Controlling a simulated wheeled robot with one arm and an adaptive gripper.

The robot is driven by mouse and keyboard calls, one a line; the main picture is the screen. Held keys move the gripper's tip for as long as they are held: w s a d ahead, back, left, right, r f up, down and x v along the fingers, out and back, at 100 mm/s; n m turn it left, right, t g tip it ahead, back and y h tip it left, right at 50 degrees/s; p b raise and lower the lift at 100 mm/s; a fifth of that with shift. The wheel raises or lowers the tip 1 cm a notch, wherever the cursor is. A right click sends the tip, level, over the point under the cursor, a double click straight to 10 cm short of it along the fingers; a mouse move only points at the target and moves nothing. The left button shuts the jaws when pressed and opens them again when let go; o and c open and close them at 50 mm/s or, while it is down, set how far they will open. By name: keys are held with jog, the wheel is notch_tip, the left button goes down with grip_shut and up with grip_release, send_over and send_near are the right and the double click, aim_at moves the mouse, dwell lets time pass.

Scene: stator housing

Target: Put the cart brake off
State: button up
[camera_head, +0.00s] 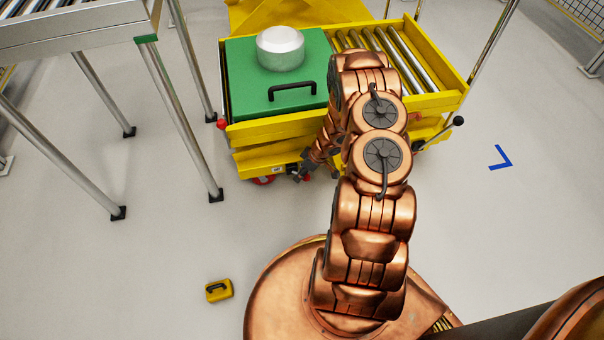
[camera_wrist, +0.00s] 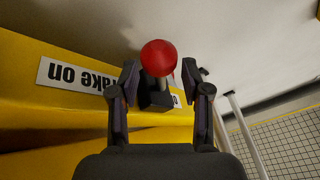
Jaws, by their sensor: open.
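The yellow cart (camera_head: 300,132) stands in front of me in the head view. In the wrist view a brake lever with a red ball knob (camera_wrist: 159,58) rises from a dark base (camera_wrist: 155,99) on the cart's yellow frame. A white label (camera_wrist: 72,75), upside down and partly hidden by a finger, reads "rake on". Another label (camera_wrist: 176,100) is mostly hidden. My gripper (camera_wrist: 161,78) is open, one finger on each side of the lever; I cannot tell whether either touches it. In the head view my gripper (camera_head: 308,172) is low at the cart's front side, partly hidden by my arm.
The cart carries a green plate (camera_head: 245,85) with a black handle and a silver cylinder (camera_head: 281,48), beside bare rollers. A black-knobbed lever (camera_head: 458,121) sticks out at its right. A roller table (camera_head: 75,25) stands left. A yellow case (camera_head: 219,290) lies on the floor.

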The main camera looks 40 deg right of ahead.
grip_shut()
dwell(0.4)
